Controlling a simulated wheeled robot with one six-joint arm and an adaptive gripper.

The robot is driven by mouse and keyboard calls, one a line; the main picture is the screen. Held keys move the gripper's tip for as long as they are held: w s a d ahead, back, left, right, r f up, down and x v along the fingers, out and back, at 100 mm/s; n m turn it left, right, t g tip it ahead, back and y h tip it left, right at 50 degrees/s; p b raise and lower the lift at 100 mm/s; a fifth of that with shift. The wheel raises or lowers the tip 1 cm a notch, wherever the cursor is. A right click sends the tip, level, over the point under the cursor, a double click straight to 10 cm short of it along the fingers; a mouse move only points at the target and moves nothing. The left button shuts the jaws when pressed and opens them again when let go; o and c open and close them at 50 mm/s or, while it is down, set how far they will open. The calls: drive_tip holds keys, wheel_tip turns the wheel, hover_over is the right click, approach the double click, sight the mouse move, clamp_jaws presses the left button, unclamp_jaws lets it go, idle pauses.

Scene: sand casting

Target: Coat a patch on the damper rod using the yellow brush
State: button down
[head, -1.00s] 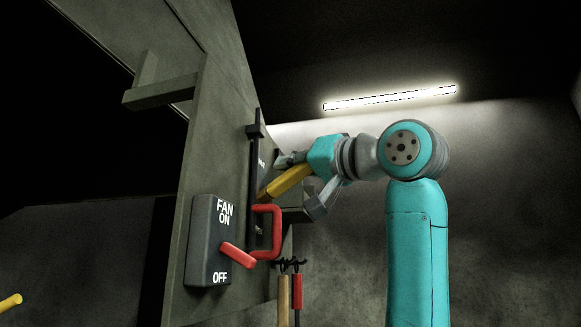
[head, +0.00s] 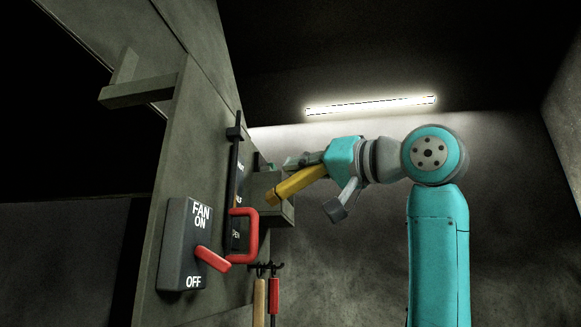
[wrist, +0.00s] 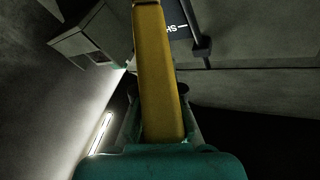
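The damper rod (head: 233,170) is a dark upright bar on the grey panel with a red loop handle (head: 253,235) at its lower end. It also shows in the wrist view (wrist: 196,28), beside a dark lettered plate. My gripper (head: 312,178) is right of the rod and shut on the yellow brush (head: 297,185). The yellow handle points down-left, its visible end apart from the rod in the picture; depth is hard to judge. In the wrist view the yellow handle (wrist: 158,75) runs up the middle from my gripper (wrist: 160,128). No bristles can be made out.
A fan switch box (head: 184,245) with a red lever (head: 212,257) is left of the rod. A grey box (head: 285,208) sticks out behind the brush. Wooden- (head: 259,300) and red-handled (head: 274,295) tools hang below. A ledge (head: 140,90) juts out upper left.

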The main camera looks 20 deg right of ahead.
drive_tip(key=shift+s+d, duration=0.9)
drive_tip(key=shift+d, duration=0.3)
